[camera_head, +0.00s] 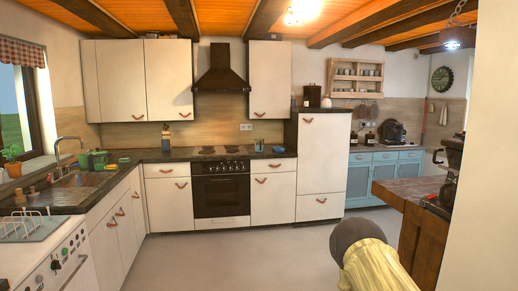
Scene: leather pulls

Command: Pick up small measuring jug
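I cannot pick out a small measuring jug for sure; the items on the counters are small and far off. A green vessel (97,160) stands on the left counter behind the sink. A small blue item (259,145) stands on the counter right of the hob. A pale, dark-capped link of my arm (370,257) rises at the lower right. My gripper is not in view.
A dark worktop (150,156) runs along the left and back walls. The oven (221,189) is in the middle. A wooden table (412,195) with a coffee maker (452,165) stands at right, beside a near wall edge. The floor (235,262) ahead is clear.

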